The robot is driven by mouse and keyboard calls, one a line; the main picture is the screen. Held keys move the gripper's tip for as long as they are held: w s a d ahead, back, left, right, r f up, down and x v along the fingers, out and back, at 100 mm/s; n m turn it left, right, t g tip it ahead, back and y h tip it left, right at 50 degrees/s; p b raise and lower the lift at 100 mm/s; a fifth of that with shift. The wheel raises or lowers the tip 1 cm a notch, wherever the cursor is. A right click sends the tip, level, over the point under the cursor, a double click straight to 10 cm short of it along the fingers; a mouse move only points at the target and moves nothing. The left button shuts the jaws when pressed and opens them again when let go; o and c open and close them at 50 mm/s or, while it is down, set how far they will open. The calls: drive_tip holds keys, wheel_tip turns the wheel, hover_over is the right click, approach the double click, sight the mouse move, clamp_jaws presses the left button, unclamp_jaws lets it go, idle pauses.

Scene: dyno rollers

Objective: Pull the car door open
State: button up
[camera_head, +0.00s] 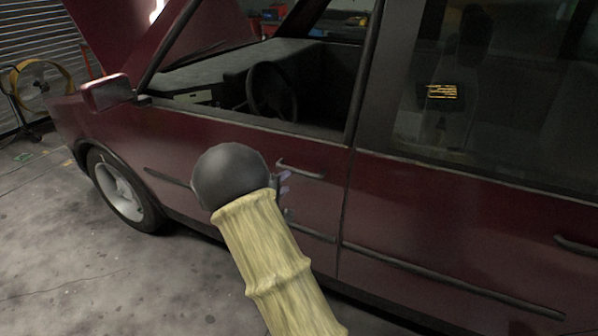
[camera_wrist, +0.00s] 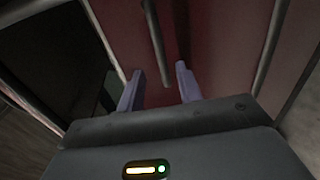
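The dark red car's front door (camera_head: 235,140) fills the middle of the head view and looks shut against the body. Its window frame is open, without visible glass. The slim door handle (camera_head: 300,169) sits near the door's rear edge. My gripper (camera_head: 283,190) is just below the handle, mostly hidden behind my wrist. The handle (camera_wrist: 153,40) shows as a dark bar ahead, in line with the gap. I cannot tell whether a finger touches it.
The rear door (camera_head: 460,230) with its own handle (camera_head: 575,245) is at the right. A side mirror (camera_head: 107,92) sticks out at the left, above the front wheel (camera_head: 122,190). The concrete floor (camera_head: 70,260) at the lower left is clear. A yellow round fan (camera_head: 42,85) stands farther back.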

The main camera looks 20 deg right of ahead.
sight(298, 173)
drive_tip(key=p+x, duration=0.1)
drive_tip(key=x, duration=0.9)
drive_tip(key=shift+d, duration=0.1)
clamp_jaws()
